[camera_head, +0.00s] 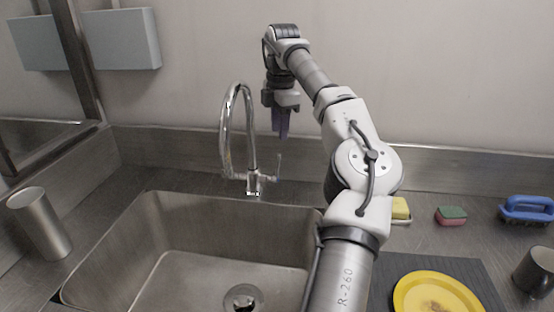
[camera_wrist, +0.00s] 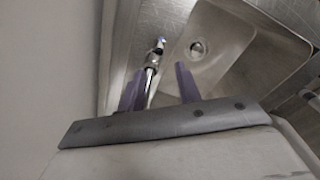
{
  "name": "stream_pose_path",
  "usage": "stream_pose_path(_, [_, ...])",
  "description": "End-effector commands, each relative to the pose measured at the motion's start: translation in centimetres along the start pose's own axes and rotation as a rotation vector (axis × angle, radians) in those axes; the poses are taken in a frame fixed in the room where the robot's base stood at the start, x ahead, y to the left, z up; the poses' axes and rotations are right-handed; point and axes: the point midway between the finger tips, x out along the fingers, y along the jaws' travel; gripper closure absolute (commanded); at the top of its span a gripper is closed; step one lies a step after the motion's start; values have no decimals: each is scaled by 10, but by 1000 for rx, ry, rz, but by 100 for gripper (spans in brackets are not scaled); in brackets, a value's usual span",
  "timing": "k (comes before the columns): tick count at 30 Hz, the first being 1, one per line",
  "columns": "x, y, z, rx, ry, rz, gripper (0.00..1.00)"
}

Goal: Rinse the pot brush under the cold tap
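The chrome tap (camera_head: 228,130) stands behind the sink, its tall curved spout arching to the left. Its lever has a blue tip (camera_head: 279,160); the tap also shows in the wrist view (camera_wrist: 152,66). My gripper (camera_head: 282,136) points down above and behind the tap's base, just right of the spout. In the wrist view its two purple fingers (camera_wrist: 160,72) are apart with nothing held, and the tap shows between them. A blue-handled brush (camera_head: 527,207) lies on the counter at the far right, well away from my gripper. I cannot tell for sure that it is the pot brush.
The steel sink (camera_head: 190,215) is empty, with a drain (camera_head: 242,298). A metal cylinder (camera_head: 40,222) stands to its left. A yellow sponge (camera_head: 400,209), a green-and-red sponge (camera_head: 451,215), a yellow plate (camera_head: 405,292) on a dark mat and a dark cup (camera_head: 537,270) are at right.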

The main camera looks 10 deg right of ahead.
Motion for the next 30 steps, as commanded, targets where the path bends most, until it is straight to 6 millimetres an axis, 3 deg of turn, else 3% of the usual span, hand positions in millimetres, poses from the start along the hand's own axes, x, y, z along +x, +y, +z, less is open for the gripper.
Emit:
stream_pose_path(9, [68,-1,0,-1,3,-3,66])
stream_pose_path(15, [98,0,0,0,3,-1,66])
stream_pose_path(21, [112,0,0,0,1,0,66])
stream_pose_path(29, [113,0,0,0,1,1,66])
stream_pose_path(30, [113,0,0,0,1,0,70])
